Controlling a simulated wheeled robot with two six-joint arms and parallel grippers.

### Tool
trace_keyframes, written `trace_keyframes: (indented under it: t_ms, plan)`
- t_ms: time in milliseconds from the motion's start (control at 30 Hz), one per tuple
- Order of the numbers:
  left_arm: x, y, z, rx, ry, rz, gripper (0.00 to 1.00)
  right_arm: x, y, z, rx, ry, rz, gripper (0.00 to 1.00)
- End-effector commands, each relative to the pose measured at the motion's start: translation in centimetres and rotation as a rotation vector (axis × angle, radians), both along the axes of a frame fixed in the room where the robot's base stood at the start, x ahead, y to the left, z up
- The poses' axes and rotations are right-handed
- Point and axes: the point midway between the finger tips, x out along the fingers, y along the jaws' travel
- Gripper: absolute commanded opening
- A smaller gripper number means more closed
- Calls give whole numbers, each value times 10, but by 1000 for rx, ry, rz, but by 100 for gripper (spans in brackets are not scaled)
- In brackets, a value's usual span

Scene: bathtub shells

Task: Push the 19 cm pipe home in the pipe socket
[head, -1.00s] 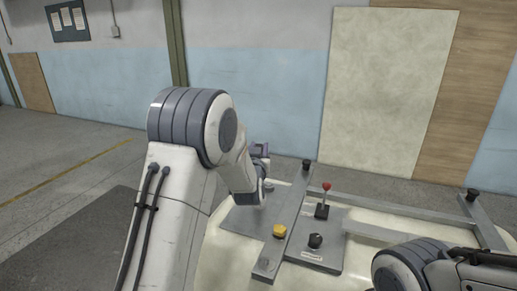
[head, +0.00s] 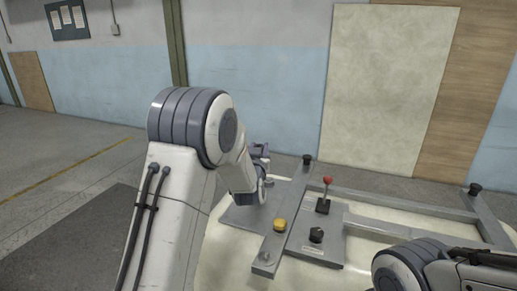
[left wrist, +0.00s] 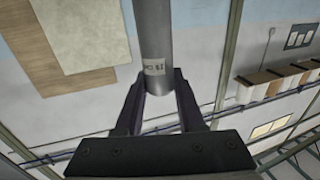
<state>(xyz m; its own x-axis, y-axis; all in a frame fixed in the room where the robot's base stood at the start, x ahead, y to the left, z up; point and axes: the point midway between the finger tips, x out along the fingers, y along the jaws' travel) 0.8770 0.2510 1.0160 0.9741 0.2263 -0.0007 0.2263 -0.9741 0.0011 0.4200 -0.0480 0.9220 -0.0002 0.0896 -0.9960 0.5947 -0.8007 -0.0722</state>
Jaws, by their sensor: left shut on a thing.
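In the left wrist view a grey pipe (left wrist: 155,40) with a small printed label runs from the top edge down between the fingers of my left gripper (left wrist: 158,100). The gripper is shut on the pipe near its end. In the head view my left gripper (head: 262,150) is mostly hidden behind its own arm, above the left side of the grey fixture plate (head: 240,215). The pipe cannot be made out there. I cannot pick out the pipe socket in either view. Only part of my right arm shows at the lower right, without its gripper.
A pale tub shell (head: 225,260) carries a grey metal frame (head: 400,205) with black knobs. Beside the gripper are a yellow button (head: 279,225), a red-topped lever (head: 327,182) and a black dial (head: 316,235). Open floor lies to the left.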

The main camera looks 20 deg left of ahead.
Motion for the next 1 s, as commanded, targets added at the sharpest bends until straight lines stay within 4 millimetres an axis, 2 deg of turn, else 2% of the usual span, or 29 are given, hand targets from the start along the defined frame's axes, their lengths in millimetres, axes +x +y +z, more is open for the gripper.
trace_keyframes:
  t_ms: [833, 867, 900, 933, 967, 1000]
  plan:
    - [0, 0, -23, 0, 1, 0, 0, 0, 0, -22, 0, 0, 0, 87]
    - [0, 0, -22, 0, 1, 0, 42, 0, 0, -21, 0, 0, 0, 87]
    - [0, 0, -22, 0, 1, 0, 57, 0, 0, -21, 0, 0, 0, 87]
    - [0, 0, -22, 0, 1, 0, 68, 0, 0, -21, 0, 0, 0, 87]
    - [0, 0, -22, 0, 1, 0, 73, 0, 0, -21, 0, 0, 0, 87]
    - [0, 0, -21, 0, 1, 0, 73, 0, 0, -21, 0, 0, 0, 87]
